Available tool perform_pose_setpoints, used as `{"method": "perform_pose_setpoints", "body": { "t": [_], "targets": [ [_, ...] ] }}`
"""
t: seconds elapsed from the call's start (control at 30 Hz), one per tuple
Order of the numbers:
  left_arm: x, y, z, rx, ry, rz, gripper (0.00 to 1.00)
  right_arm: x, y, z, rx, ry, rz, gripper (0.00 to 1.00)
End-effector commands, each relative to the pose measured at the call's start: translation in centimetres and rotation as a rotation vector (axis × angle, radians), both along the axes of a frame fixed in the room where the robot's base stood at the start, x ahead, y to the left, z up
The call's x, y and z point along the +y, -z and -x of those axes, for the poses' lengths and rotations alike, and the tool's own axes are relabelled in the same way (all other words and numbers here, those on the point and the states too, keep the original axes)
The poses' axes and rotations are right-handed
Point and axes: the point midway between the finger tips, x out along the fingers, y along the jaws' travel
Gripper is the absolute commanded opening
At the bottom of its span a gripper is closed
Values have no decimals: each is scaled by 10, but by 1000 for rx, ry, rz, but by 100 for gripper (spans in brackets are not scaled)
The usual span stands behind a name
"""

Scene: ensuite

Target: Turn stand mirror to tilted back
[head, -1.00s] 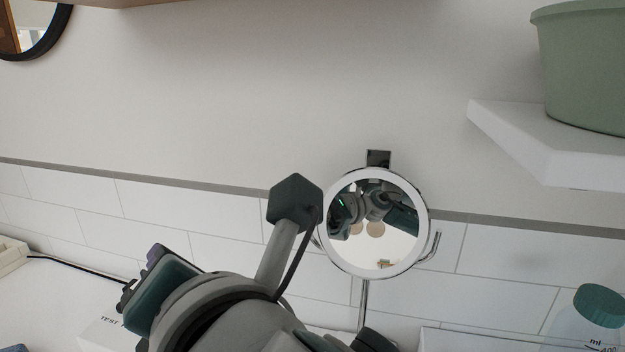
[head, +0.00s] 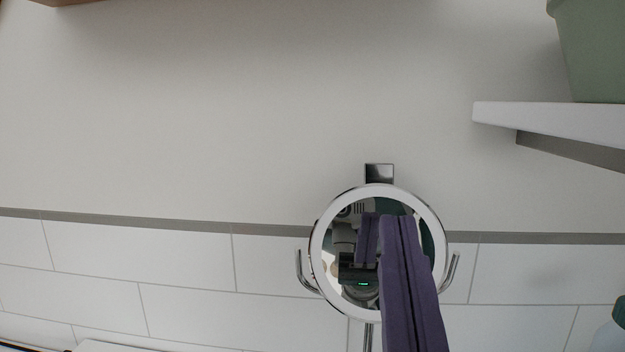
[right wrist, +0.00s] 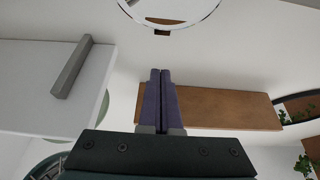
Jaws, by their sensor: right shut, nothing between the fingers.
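The stand mirror (head: 316,255) is round with a pale rim, held between the curved metal arms of a fork on a thin stem. It faces me in the head view; its exact tilt is hard to judge. My right gripper (head: 392,218) has its long purple fingers shut and empty, in front of the glass, covering its right middle. The fingers and my body reflect in the glass. In the right wrist view the fingertips (right wrist: 160,71) point toward the mirror's rim (right wrist: 172,23) at the top edge, with a visible gap. My left gripper is out of view.
A white shelf (head: 555,122) with a green tub (head: 592,55) juts from the wall at the upper right. A wooden shelf (right wrist: 225,107) shows in the right wrist view. Pale wall and white tiles (head: 130,258) stand behind the mirror. The area left of the mirror is clear.

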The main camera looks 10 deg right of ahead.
Motion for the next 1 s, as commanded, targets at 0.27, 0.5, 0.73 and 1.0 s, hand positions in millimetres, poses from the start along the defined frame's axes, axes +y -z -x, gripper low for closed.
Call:
{"method": "perform_pose_setpoints", "body": {
  "t": [0.27, 0.5, 0.73, 1.0],
  "targets": [
    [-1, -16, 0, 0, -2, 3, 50, -15, -30, -54, -5, -1, 4, 0],
    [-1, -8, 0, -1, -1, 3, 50, -24, -19, -86, -1, -1, 8, 0],
    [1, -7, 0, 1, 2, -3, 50, -27, -15, -96, 0, -1, 4, 0],
    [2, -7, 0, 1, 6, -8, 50, -27, -15, -96, 0, -1, 4, 0]
  ]
}}
